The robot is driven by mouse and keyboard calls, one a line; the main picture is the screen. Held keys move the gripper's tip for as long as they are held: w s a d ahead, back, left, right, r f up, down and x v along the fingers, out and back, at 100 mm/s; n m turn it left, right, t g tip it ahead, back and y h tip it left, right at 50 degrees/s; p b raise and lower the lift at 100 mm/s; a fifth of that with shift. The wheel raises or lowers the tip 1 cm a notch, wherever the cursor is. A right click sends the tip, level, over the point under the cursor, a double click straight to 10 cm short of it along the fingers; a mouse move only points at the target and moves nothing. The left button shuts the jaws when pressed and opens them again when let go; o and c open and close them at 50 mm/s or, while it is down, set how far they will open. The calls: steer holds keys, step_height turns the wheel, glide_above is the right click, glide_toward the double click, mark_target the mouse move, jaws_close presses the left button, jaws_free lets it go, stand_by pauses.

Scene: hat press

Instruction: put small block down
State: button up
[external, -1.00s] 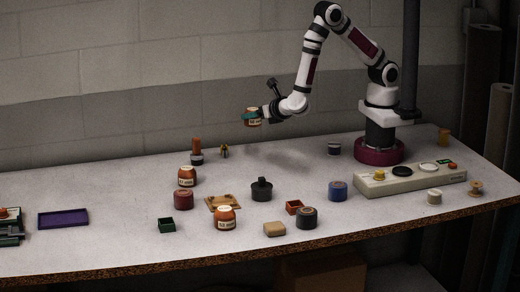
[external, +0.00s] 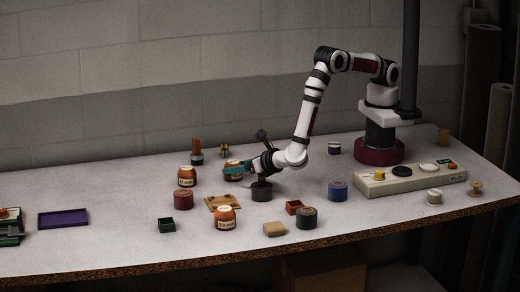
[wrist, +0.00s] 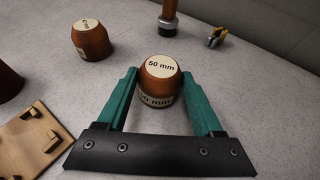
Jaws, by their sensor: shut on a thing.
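The small block (wrist: 160,80) is a brown wooden dome with a cream top and a label, both reading "50 mm". It stands upright between the teal fingers of my gripper (wrist: 164,92), which is shut on it. In the external view the block (external: 233,173) is low at the table surface, partly covered by my gripper (external: 236,168). I cannot tell whether its base touches the table (external: 110,190). Two similar blocks stand on the table, one to the left (external: 187,176) and one nearer the front (external: 225,218).
A black knobbed weight (external: 261,190) stands close to my gripper on the front right. A wooden jig (external: 222,204) lies in front. A wooden-handled tool (external: 197,150) and a small yellow clip (external: 224,150) are behind. The table farther left is mostly clear.

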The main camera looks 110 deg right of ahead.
steer(key=o, duration=1.4)
steer(key=shift+f, duration=0.1)
